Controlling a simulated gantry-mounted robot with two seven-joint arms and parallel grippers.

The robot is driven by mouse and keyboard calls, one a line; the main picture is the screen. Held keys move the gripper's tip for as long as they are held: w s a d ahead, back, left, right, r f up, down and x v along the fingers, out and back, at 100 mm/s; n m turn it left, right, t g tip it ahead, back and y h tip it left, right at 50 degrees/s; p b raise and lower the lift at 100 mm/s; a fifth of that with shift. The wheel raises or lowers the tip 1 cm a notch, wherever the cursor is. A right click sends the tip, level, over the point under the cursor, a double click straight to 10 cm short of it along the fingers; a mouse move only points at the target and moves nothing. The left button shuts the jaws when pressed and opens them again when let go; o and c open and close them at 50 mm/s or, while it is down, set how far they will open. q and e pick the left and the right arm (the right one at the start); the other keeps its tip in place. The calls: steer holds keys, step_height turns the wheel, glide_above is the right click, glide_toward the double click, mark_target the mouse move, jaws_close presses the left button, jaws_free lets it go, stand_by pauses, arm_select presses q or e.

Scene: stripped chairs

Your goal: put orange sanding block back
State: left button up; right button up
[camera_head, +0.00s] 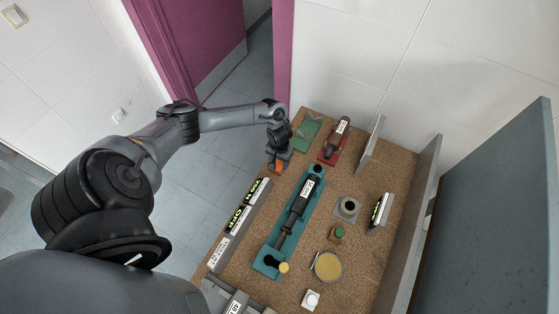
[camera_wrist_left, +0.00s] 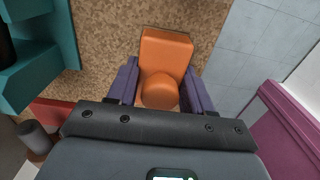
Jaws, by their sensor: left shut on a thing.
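The orange sanding block (camera_head: 279,167) is in my left gripper (camera_head: 277,161), over the left edge of the cork-topped bench (camera_head: 258,217). In the left wrist view the orange block (camera_wrist_left: 165,50) sits between the two purple-grey fingers of my left gripper (camera_wrist_left: 160,88), which is shut on it. Cork surface and floor tiles show beyond the block there. I cannot tell whether the block touches the bench. My right gripper is not in view.
A teal tray (camera_head: 272,256) with a dark tool (camera_head: 298,205) lies right of the gripper. A green holder (camera_head: 306,134) and a red holder (camera_head: 327,158) with a brown tool stand behind. A grey labelled rail (camera_head: 238,226) runs along the left edge.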

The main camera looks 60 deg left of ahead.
arm_select(q)
steer(key=o, duration=1.1)
steer(key=shift+f, duration=0.1)
